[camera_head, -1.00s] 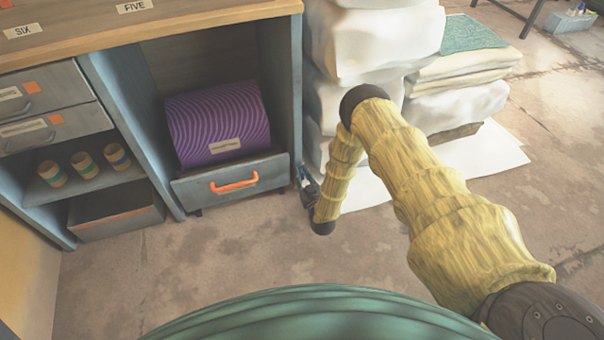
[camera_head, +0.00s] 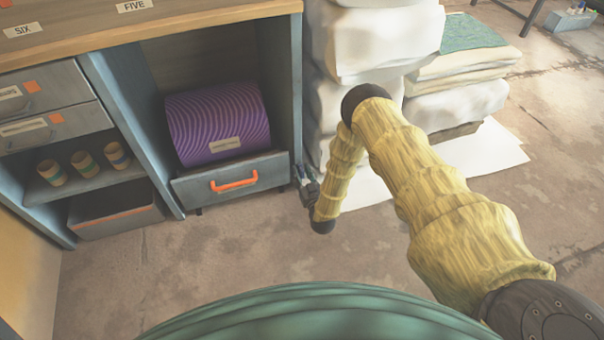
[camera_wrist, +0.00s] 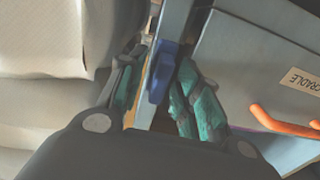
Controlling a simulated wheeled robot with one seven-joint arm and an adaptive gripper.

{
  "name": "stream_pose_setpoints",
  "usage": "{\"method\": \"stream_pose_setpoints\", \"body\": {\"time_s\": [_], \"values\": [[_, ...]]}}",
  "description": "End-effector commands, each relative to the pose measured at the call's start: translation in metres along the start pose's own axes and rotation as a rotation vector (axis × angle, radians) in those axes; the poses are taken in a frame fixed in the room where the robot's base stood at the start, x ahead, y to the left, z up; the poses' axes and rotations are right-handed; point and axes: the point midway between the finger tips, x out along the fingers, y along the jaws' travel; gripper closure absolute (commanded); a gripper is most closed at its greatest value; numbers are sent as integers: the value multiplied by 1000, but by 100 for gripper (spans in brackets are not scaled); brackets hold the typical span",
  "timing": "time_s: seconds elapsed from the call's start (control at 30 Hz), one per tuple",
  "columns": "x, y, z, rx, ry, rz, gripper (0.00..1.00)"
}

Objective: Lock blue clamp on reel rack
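The blue clamp (camera_wrist: 160,74) sits on the edge of the reel rack's grey side panel (camera_wrist: 174,22) in the wrist view. My gripper (camera_wrist: 158,95) has one teal-padded finger on each side of the clamp and panel edge. The fingers stand apart, with a gap visible beside the clamp; whether one touches it I cannot tell. In the head view my gripper (camera_head: 308,188) is low at the rack's front right corner, partly hidden by my forearm. The reel rack (camera_head: 298,90) holds a purple patterned roll (camera_head: 215,120).
A drawer with an orange handle (camera_head: 234,182) is just left of my gripper. Stacked white sacks (camera_head: 370,45) stand close on the right. Shelves with several striped cups (camera_head: 84,163) are at the left. The floor in front is clear.

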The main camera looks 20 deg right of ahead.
Motion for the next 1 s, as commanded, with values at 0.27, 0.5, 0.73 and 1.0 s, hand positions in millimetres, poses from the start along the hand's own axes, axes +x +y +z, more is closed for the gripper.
{"method": "stream_pose_setpoints", "body": {"time_s": [0.27, 0.5, 0.73, 1.0], "values": [[-15, 0, 1, 0, -2, 0, 66], [-58, 0, 1, -1, -3, 0, 66], [-96, 0, 1, 0, -3, 0, 66], [-118, 0, 0, 0, 0, 0, 66]]}}
